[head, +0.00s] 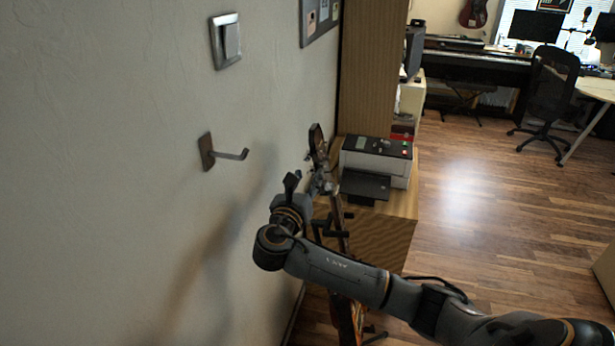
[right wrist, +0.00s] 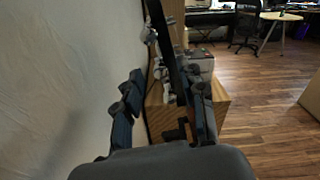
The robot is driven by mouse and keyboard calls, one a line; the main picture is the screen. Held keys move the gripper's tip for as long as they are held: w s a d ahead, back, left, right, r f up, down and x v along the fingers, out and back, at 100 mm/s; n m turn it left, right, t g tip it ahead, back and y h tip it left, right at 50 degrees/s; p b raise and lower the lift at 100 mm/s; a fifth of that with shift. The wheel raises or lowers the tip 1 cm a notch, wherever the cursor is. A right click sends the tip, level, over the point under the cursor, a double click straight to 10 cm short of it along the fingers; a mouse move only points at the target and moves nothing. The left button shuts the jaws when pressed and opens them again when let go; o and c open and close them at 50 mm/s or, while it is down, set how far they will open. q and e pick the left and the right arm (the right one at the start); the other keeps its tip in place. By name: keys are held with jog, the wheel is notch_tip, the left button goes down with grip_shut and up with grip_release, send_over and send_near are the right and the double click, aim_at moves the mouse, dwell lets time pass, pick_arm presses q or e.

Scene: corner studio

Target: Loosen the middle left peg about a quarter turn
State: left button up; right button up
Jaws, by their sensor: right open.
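The guitar stands upright close to the wall. In the head view its headstock (head: 317,142) rises beyond my right gripper, and an orange part of its body (head: 349,318) shows low down. In the right wrist view the dark headstock and neck (right wrist: 162,30) run up between the fingers, with a light metal peg (right wrist: 148,36) on the left edge. My right gripper (head: 306,184) is open, close to the headstock; in the right wrist view (right wrist: 165,88) its fingers are spread apart. I cannot tell whether a finger touches a peg. The middle left peg is not clearly distinguishable. My left gripper is not in view.
The wall is close on the left, with a metal hook (head: 226,153) and a light switch (head: 226,40). A printer (head: 377,160) sits on a wooden cabinet (head: 385,240) behind the guitar. Open wooden floor (head: 490,220) lies to the right.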

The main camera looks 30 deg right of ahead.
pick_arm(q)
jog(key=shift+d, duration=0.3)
pick_arm(e)
jog(key=shift+w+d, duration=0.2)
jog(key=shift+d, duration=0.05)
grip_shut()
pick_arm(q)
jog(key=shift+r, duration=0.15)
pick_arm(e)
jog(key=shift+m, duration=0.3)
